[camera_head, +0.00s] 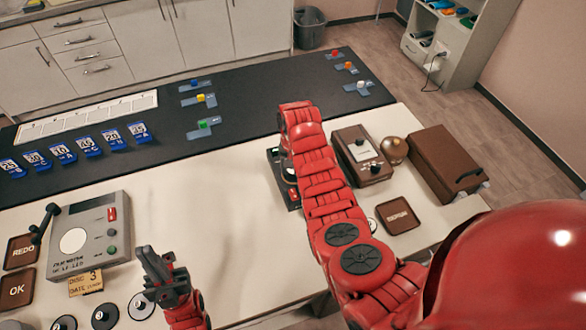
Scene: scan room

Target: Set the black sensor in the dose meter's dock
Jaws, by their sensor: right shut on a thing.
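The arm of my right gripper (289,176) reaches over the table's middle and hides most of that gripper. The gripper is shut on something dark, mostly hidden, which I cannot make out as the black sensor. It is over or beside a black tray-like device (275,157), partly covered by the arm. Right of the arm stands a brown device (352,138) with a pale dial face and a black knob; it looks like the dose meter. Its dock is not clearly visible. My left gripper (158,262) is open and empty near the front edge.
A grey machine (85,262) with buttons stands at left, by brown REDO (20,251) and OK (16,289) plates. A brown case (447,165) and a tan round object (394,151) stand at right. Blue-labelled cards lie on the black mat (250,105). The table's left middle is clear.

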